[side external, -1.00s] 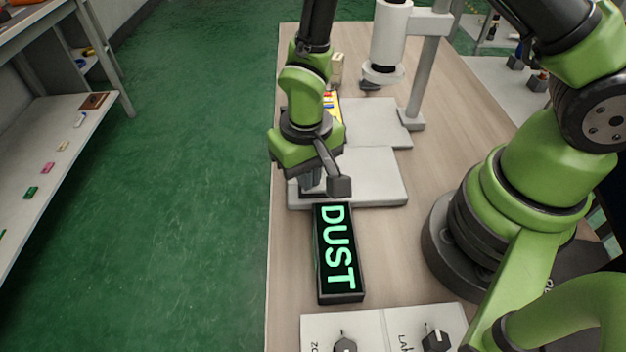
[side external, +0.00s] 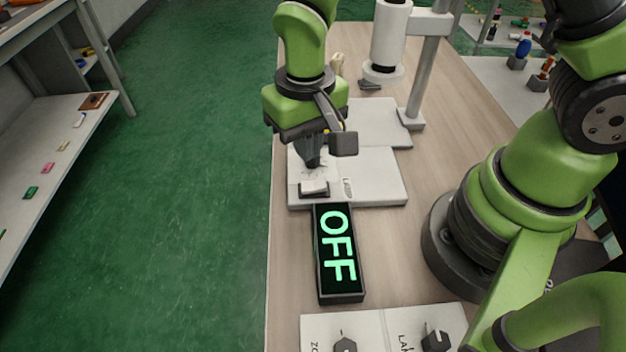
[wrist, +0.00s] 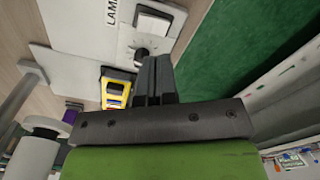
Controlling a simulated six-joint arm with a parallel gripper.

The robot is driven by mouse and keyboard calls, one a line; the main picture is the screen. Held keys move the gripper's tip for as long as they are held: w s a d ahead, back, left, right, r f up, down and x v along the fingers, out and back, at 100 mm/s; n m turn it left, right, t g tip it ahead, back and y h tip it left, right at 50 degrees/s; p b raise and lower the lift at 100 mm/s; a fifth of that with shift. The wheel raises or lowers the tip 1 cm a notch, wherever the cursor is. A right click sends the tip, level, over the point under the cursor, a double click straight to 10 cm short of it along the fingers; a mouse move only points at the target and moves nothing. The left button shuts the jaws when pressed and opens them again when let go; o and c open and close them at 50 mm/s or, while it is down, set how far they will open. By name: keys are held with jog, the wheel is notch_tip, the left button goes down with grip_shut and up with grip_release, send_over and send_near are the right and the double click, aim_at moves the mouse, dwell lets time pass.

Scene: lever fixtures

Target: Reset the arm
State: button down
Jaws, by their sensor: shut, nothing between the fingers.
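My gripper (side external: 313,160) is shut and empty. It hangs above the pale fixture plate (side external: 375,180), just over a white rocker switch (side external: 314,188) in a dark frame near the plate's left edge. In the wrist view my shut fingers (wrist: 152,62) point at a dark knob (wrist: 141,54) on the plate, and the switch (wrist: 152,19) lies beyond it. The plate carries lettering, partly readable as "LAM". A black display box (side external: 338,255) in front of the plate shows "OFF" in green letters.
Two knob panels (side external: 385,325) lie at the near edge. A white cylinder on a grey post (side external: 423,75) stands behind the plate. A yellow object (wrist: 116,88) lies near my fingers in the wrist view. Open floor (side external: 190,200) is at the left.

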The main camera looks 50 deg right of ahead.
jog(key=shift+r, duration=0.3)
jog(key=s+d+r+t+y, duration=0.1)
jog(key=s+d+r+t, duration=0.1)
jog(key=r, duration=0.5)
jog(key=s+d+r+t, duration=0.1)
jog(key=d+r+t, duration=0.15)
jog(key=r, duration=0.45)
jog(key=s+d+r+m+t+y, duration=0.1)
jog(key=s+d+r+t, duration=0.1)
jog(key=s+r, duration=0.4)
jog(key=shift+s+d+r+t, duration=0.25)
jog(key=shift+s+d+t, duration=0.1)
jog(key=shift+s, duration=1.1)
